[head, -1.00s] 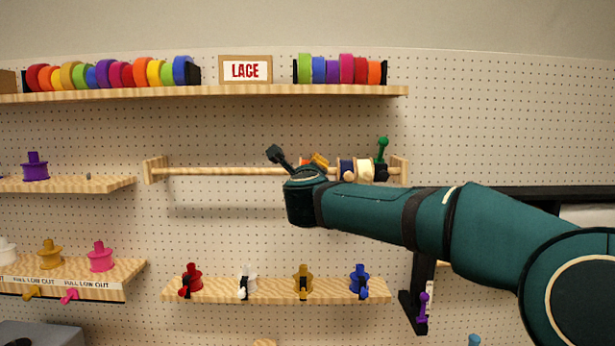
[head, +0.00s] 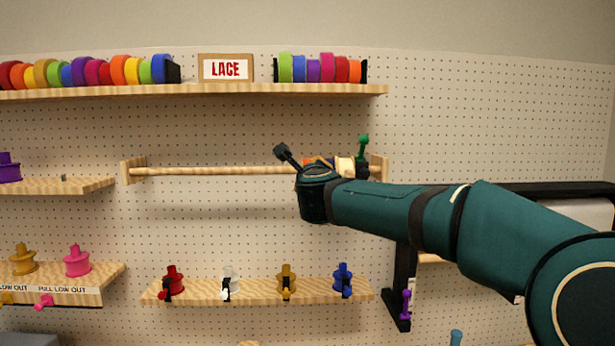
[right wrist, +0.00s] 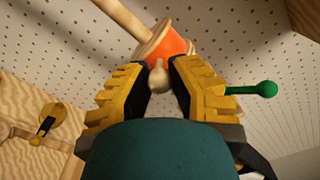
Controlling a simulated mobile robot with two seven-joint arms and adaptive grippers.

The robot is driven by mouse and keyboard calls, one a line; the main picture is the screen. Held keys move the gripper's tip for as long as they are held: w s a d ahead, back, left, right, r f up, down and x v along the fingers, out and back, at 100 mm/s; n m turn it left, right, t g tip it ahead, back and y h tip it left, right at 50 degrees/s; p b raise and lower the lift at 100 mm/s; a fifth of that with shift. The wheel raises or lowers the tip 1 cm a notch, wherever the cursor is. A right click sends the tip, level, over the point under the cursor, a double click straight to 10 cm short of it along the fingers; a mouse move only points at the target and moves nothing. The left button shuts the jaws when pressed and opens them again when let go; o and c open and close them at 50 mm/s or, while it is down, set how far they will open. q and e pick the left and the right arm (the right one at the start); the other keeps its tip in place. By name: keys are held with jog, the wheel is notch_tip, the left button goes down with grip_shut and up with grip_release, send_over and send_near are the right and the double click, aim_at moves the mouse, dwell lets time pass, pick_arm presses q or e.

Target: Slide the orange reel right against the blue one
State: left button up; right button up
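The orange reel (right wrist: 170,46) sits on a wooden rod (head: 220,171) and shows a pale wooden flange and a small wooden knob (right wrist: 158,78) in the right wrist view. In the head view the orange reel (head: 308,161) is only a sliver behind my right gripper (head: 301,161). The blue reel is mostly hidden behind my gripper, so I cannot tell whether the two reels touch. My left gripper is out of view.
A cream reel (head: 346,167) and a green-knobbed part (head: 363,148) are at the rod's right end, near its wooden bracket (head: 379,168). A shelf of colored spools (head: 215,290) lies below, and a shelf of rolls (head: 200,89) above. The rod's left stretch is bare.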

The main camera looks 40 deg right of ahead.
jog(key=o, duration=0.5)
jog(key=shift+r, duration=0.1)
jog(key=shift+c, duration=0.2)
jog(key=v, duration=1.2)
